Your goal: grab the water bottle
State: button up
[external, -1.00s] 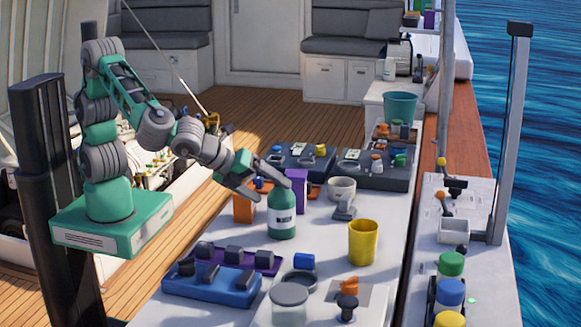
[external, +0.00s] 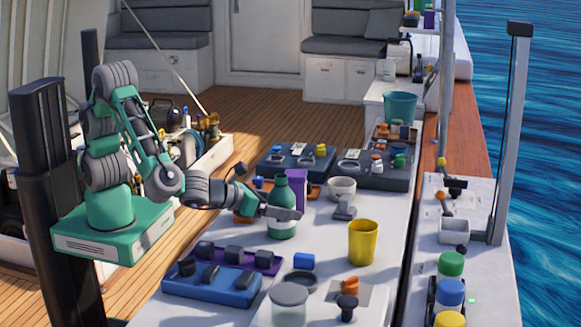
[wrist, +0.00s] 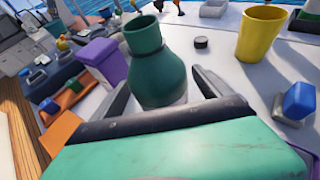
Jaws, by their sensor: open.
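The water bottle is a green bottle (external: 281,190) with a pale label, standing upright on the white counter. It also shows in the wrist view (wrist: 153,62), upper middle, with its neck toward the top. My gripper (external: 282,214) is level with the bottle's body in the external view. In the wrist view my gripper (wrist: 160,90) is open, with one dark finger on each side of the bottle's lower body. Gaps show beside the bottle there, more clearly on the right. The bottle's base is partly hidden by the gripper.
A purple box (external: 294,178) and an orange box (wrist: 62,133) stand close to the bottle on the left in the wrist view. A yellow cup (external: 362,242) stands to the right. A blue tray (external: 212,284) lies in front.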

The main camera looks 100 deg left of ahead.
jog(key=shift+c, duration=0.5)
jog(key=c, duration=1.7)
jog(key=shift+r, duration=0.2)
jog(key=shift+r, duration=0.8)
jog(key=shift+s+d+r+p, duration=0.1)
jog(key=shift+s+r+p, duration=0.15)
jog(key=shift+s+r, duration=1.85)
jog(key=shift+s+r+p, duration=0.25)
jog(key=shift+s+r, duration=1.35)
jog(key=shift+s, duration=0.95)
jog(key=shift+s+d+r+p, duration=0.1)
jog(key=shift+s+r+p, duration=0.15)
jog(key=shift+s+r, duration=1.85)
jog(key=shift+s+f, duration=0.25)
